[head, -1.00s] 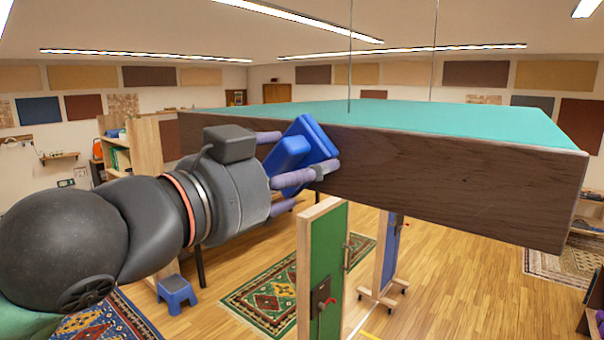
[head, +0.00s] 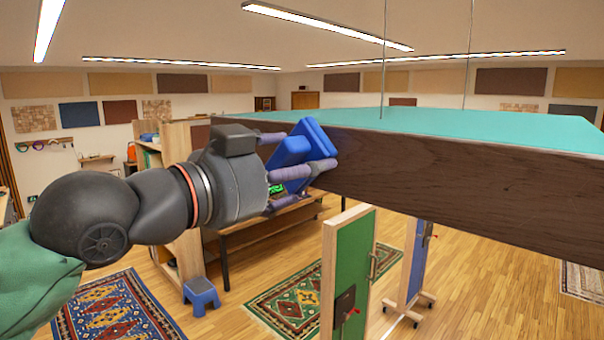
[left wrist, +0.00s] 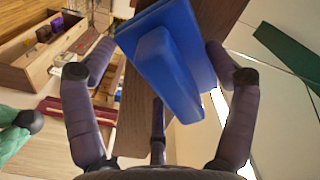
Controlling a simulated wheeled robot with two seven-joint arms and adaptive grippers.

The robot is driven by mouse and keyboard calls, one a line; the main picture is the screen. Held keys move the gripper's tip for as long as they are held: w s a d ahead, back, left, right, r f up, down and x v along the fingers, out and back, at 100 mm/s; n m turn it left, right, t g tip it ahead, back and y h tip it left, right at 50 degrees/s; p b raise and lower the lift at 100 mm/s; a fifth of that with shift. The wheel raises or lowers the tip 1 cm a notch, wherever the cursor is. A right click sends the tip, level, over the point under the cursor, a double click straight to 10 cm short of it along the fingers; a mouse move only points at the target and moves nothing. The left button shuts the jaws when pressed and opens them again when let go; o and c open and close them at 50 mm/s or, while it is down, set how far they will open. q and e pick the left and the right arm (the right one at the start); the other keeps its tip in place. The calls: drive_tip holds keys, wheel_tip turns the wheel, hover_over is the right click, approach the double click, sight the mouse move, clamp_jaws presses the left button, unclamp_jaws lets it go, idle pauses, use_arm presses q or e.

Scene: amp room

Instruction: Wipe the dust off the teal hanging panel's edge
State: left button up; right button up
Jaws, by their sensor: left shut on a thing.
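The hanging panel (head: 470,128) has a teal top and a dark brown wood-grained edge (head: 450,188), and hangs on thin wires. My left gripper (head: 303,158) is shut on a blue wiping block with a raised grip (head: 318,138). The block is tilted against or just in front of the panel's edge, near its left part; I cannot tell whether it touches. In the left wrist view the blue block (left wrist: 170,65) sits between the fingers, with the brown panel edge (left wrist: 133,120) behind it. I cannot make out dust. My right gripper is not in view.
Below the panel stand a green door-like board (head: 350,265) and a blue board on a wheeled frame (head: 417,255). A blue step stool (head: 201,294), patterned rugs (head: 290,300) and a wooden shelf unit (head: 178,160) are at left. The room before the panel's edge is clear.

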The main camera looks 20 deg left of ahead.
use_arm(q)
drive_tip(key=shift+w+a+b, duration=0.2)
drive_tip(key=shift+a+b, duration=0.15)
drive_tip(key=shift+a, duration=0.2)
drive_tip(key=shift+w+a+b, duration=0.2)
drive_tip(key=shift+a+b, duration=0.1)
drive_tip(key=shift+a, duration=0.25)
drive_tip(key=shift+w+a+f+b, duration=0.1)
drive_tip(key=shift+w+a+b, duration=0.25)
drive_tip(key=shift+a+b, duration=0.3)
drive_tip(key=shift+w+a+f+b, duration=0.1)
drive_tip(key=shift+w+a+b, duration=0.2)
drive_tip(key=shift+a+b, duration=0.3)
drive_tip(key=shift+a+r, duration=0.15)
drive_tip(key=shift+a, duration=0.1)
drive_tip(key=b+v, duration=0.1)
drive_tip(key=v, duration=0.5)
drive_tip(key=shift+a, duration=0.15)
